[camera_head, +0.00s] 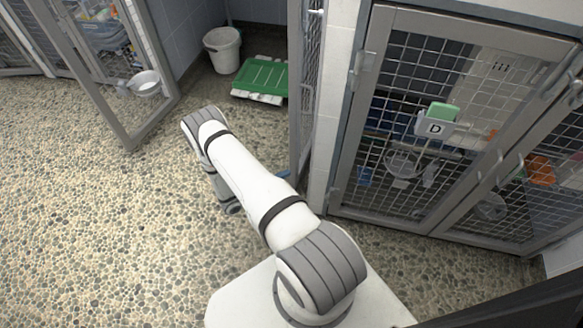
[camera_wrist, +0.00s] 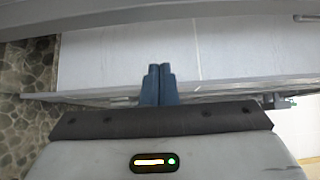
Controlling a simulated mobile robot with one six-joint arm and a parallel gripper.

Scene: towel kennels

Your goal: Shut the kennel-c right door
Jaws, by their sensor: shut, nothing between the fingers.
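The kennel-c right door (camera_head: 305,95) stands open, swung out and seen nearly edge-on in the head view, just left of the closed kennel D. Its lower part is partly hidden by my arm. In the wrist view, a grey frame bar (camera_wrist: 225,94) that looks like part of this door runs across, just beyond my fingers. My gripper (camera_wrist: 160,68) is shut and empty, its blue fingertips pressed together. In the head view, a blue fingertip (camera_head: 283,174) shows beside the door's lower part. I cannot tell whether it touches the door.
Another mesh door (camera_head: 120,75) stands open at left with a metal bowl (camera_head: 145,83) on it. A white bucket (camera_head: 222,48) and a green tray (camera_head: 262,76) sit between the open doors. Kennel D's doors (camera_head: 345,150) are closed at right. Pebbled floor at left is clear.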

